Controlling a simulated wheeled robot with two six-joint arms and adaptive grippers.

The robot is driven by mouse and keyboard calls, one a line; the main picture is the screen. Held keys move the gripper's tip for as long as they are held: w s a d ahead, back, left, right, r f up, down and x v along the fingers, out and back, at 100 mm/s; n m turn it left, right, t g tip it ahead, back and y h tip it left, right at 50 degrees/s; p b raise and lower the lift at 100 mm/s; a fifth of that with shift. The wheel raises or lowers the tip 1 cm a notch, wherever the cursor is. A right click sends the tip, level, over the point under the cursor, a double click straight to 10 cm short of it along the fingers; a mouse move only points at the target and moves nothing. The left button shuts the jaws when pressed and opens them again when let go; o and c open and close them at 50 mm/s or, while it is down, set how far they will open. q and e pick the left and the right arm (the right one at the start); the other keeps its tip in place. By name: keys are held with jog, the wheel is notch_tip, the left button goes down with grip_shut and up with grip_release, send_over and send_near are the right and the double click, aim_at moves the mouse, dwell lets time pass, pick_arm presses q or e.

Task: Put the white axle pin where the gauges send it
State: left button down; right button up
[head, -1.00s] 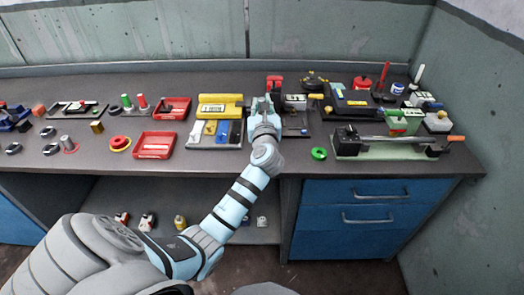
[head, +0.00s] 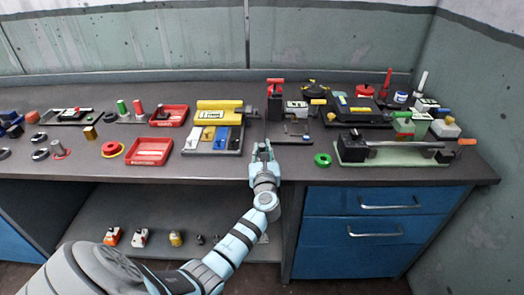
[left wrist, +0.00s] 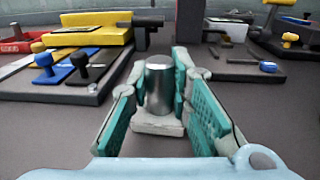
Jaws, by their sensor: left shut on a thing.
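My left gripper (head: 262,148) is over the front part of the bench, in front of the gap between the yellow unit and the dark device. In the left wrist view its teal-padded fingers (left wrist: 175,95) are shut on a grey metal cylinder with a pale, whitish square base, apparently the white axle pin (left wrist: 159,88). The pin looks upright. The yellow unit (head: 222,106) bears a small display whose text I cannot read. A grey board (head: 192,150) in front of it carries white, yellow, blue and black tabs. My right gripper is not in view.
A dark device with a red top (head: 275,100) and a flat dark plate (head: 292,131) stand behind the gripper. A green ring (head: 322,160) and a long green-based fixture (head: 400,155) lie right. A red tray (head: 149,152) is left. Bare bench surrounds the gripper.

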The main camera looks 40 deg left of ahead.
pick_arm(q)
jog(key=c, duration=1.5)
grip_release()
jog(key=shift+f, duration=0.1)
jog(key=p+v, duration=0.2)
jog(key=v, duration=1.2)
jog(key=shift+s+d, duration=0.15)
jog(key=shift+s, duration=0.15)
